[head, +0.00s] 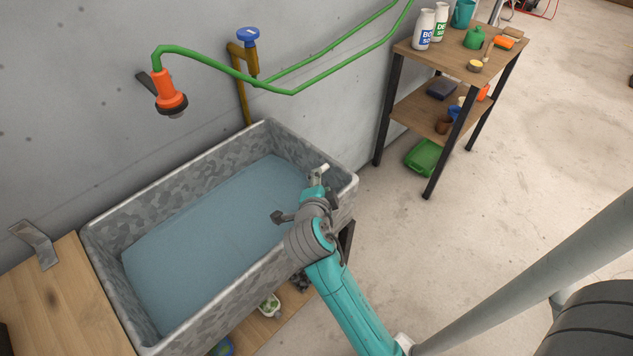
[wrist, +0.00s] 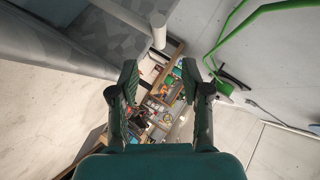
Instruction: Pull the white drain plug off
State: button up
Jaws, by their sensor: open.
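The white drain plug (wrist: 158,32) shows in the wrist view as a short pale cylinder at the end of a light bar, beside the grey trough wall. In the head view a small white piece (head: 323,167), likely the same plug, sticks out just beyond my gripper (head: 316,180) at the trough's right end. In the wrist view my gripper (wrist: 160,72) is open, with its two dark fingers apart. The plug lies ahead of the fingertips, roughly centred between them, and nothing shows held. The mottled grey trough (head: 347,183) holds blue-grey water.
A green hose (head: 335,77) with an orange nozzle (head: 167,92) hangs on the wall by a blue-handled tap (head: 248,36). A wooden shelf unit (head: 410,50) with bottles stands at the upper right. A wooden counter (head: 70,310) adjoins the trough's left.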

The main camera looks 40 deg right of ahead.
aim_at(323, 170)
jog(key=x, duration=1)
jog(key=shift+c, duration=0.2)
grip_shut()
